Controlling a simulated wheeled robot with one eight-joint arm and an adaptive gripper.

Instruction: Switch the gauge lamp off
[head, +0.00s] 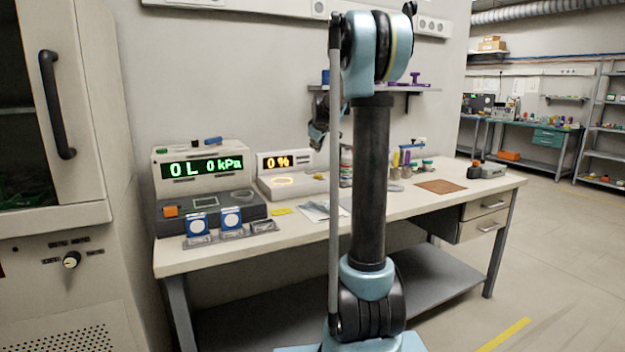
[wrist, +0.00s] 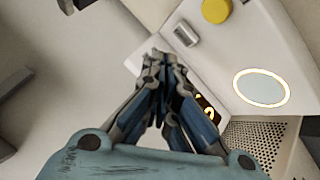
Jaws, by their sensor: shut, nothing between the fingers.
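A pale gauge unit (head: 268,188) with a lit amber "0 %" display (head: 279,162) stands on the bench. Its round pad glows with a warm ring in the head view (head: 283,181) and in the wrist view (wrist: 262,88), so a light is on. In the wrist view, a small grey metal switch-like block (wrist: 186,33) and a yellow knob (wrist: 216,10) sit on its top. My gripper (wrist: 160,62) is shut and empty, with its fingertips close to the block; contact cannot be told. In the head view my gripper (head: 317,139) hangs over the unit's right side, partly behind my arm.
A second unit with a green "0 L 0 kPa" display (head: 203,167) stands to the left. Two blue-and-white dials (head: 231,219) sit before it. Bottles and small tools crowd the bench right of my arm. A wall shelf (head: 412,89) hangs behind.

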